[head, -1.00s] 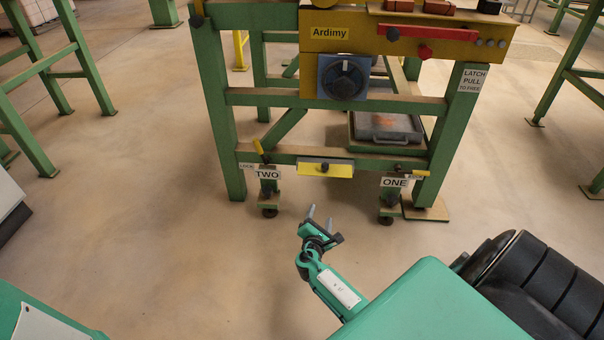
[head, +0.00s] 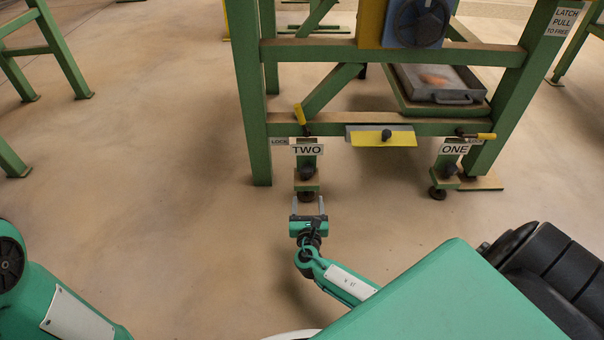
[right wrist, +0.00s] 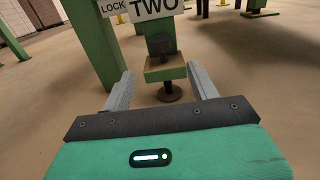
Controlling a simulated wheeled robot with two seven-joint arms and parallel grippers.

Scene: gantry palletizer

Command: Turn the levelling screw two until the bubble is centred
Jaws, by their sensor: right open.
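Levelling screw two is a dark knob (head: 306,173) on a green bracket under the "TWO" label (head: 307,149), with a round dark foot (head: 305,196) below it. In the right wrist view the knob (right wrist: 161,45) stands ahead, between and beyond the two fingers. My right gripper (head: 309,203) is open and empty, just in front of the screw and apart from it, fingers pointing at it. It also shows in the right wrist view (right wrist: 163,88). A yellow lock lever (head: 300,114) stands tilted above the label. No bubble can be made out. My left gripper is out of view.
Screw one (head: 449,170) sits under the "ONE" label (head: 455,149) at the right, with its yellow lever (head: 486,136) lying level. A yellow plate (head: 386,139) with a dark knob is on the crossbar between them. A grey tray (head: 440,85) lies behind. The floor in front is clear.

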